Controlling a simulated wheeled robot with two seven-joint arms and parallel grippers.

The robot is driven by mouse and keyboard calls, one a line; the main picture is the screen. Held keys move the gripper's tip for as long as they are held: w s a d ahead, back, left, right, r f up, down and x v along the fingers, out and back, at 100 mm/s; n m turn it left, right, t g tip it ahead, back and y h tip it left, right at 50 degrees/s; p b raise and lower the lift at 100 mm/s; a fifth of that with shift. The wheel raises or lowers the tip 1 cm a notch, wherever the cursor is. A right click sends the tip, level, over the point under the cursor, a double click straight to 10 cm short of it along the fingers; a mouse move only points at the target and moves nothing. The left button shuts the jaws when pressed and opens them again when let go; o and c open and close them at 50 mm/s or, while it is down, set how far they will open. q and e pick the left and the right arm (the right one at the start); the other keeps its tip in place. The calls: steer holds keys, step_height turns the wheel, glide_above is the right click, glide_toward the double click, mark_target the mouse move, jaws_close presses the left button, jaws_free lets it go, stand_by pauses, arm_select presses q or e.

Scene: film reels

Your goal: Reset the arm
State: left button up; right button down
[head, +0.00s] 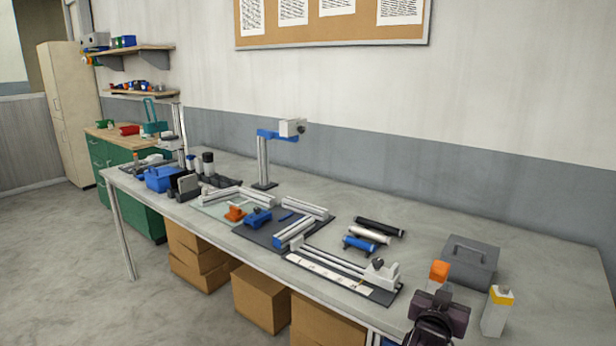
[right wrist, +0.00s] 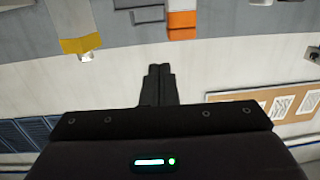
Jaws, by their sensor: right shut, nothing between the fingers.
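My right gripper (head: 441,296) is at the lower right of the head view, in front of the table's near right edge. In the right wrist view its two black fingers (right wrist: 158,72) are together with nothing between them. My left gripper is not in view. The table (head: 500,215) is long and grey, and it runs along the wall. An orange-topped bottle (head: 439,270) shows just behind the gripper, partly hidden by it. A white bottle with a yellow top (head: 498,308) stands to the gripper's right. I cannot tell whether the gripper touches anything.
A grey case (head: 471,262) stands behind the bottles. A metal rail fixture (head: 345,268), several rollers (head: 367,236) and a stand with a camera (head: 264,165) occupy the table's middle. Cardboard boxes (head: 261,297) sit underneath. The table's back right is clear.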

steer(key=s+a+f+n+g+y, duration=0.4)
steer(key=s+a+f+y, duration=0.4)
steer(key=s+f, duration=0.35)
steer(key=s+a+f+n+g+y, duration=0.1)
steer(key=s+n+g, duration=0.15)
steer(key=s, duration=0.75)
steer(key=s+a+f+n+g+y, duration=0.15)
steer(key=s+g, duration=0.25)
steer(key=s, duration=0.6)
steer(key=s+f+n+g, duration=0.1)
steer(key=s+f, duration=0.1)
steer(key=f, duration=1.4)
steer(key=s+f+g, duration=0.1)
steer(key=s+f, duration=0.1)
steer(key=f, duration=1.3)
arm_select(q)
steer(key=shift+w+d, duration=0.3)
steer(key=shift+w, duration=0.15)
arm_select(e)
steer(key=s+d+f, duration=0.1)
steer(key=s+f, duration=0.7)
steer(key=s, duration=0.1)
steer(key=s+d+f, duration=0.2)
steer(key=s+f, duration=0.7)
steer(key=shift+s+d+g+h, duration=0.3)
steer(key=shift+g+h, duration=0.05)
steer(key=shift+h, duration=0.1)
